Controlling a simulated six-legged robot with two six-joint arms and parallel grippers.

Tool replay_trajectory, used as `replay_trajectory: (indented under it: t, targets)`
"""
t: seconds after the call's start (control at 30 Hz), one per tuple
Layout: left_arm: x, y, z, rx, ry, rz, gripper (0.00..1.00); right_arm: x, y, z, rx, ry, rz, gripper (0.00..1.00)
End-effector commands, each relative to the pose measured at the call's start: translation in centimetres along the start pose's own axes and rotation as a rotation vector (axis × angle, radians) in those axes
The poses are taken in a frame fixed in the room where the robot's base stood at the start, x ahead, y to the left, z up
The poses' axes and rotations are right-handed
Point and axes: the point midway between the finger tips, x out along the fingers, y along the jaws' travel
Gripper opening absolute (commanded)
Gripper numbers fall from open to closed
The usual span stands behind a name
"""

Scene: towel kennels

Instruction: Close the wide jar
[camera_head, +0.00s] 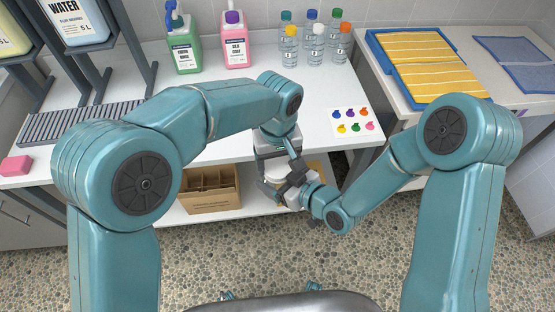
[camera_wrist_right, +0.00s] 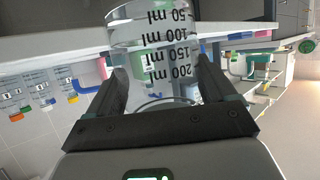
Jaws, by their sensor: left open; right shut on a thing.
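The wide jar (camera_wrist_right: 150,42) is clear, with millilitre marks that appear upside down in the right wrist view. My right gripper (camera_wrist_right: 162,78) is shut on it, one finger on each side. In the head view my right gripper (camera_head: 296,190) is low at the front edge of the table. My left gripper (camera_head: 281,172) is open, right beside it, its fingers spread around a pale round thing (camera_head: 276,174) that is mostly covered. I cannot tell whether this is the jar's top or a lid, or whether the left fingers touch it.
A cardboard box (camera_head: 205,190) with dividers stands on the lower shelf. Green (camera_head: 184,48) and pink (camera_head: 235,45) jugs and several capped bottles (camera_head: 313,45) stand at the back. A card with coloured spots (camera_head: 353,121) lies right. The white tabletop (camera_head: 335,88) has free room mid-right.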

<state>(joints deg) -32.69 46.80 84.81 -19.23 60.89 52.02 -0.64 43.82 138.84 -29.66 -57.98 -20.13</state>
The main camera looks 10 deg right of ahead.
Motion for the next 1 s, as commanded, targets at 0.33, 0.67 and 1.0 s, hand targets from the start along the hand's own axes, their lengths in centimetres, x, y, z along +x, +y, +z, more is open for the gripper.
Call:
replay_trajectory:
  t: [0.33,0.67,1.0]
  targets:
    - [-0.1,0.0,0.0,-0.002,0.000,0.001,0.99,0.0,0.0,0.0,0.000,0.001,0.000,0.00]
    - [-4.0,0.0,-0.1,-0.003,0.003,0.002,0.99,0.0,0.0,0.0,0.000,0.001,0.000,0.00]
    - [-4.5,0.0,0.0,-0.003,0.000,0.000,0.96,0.0,0.0,0.0,0.000,0.001,0.000,0.00]
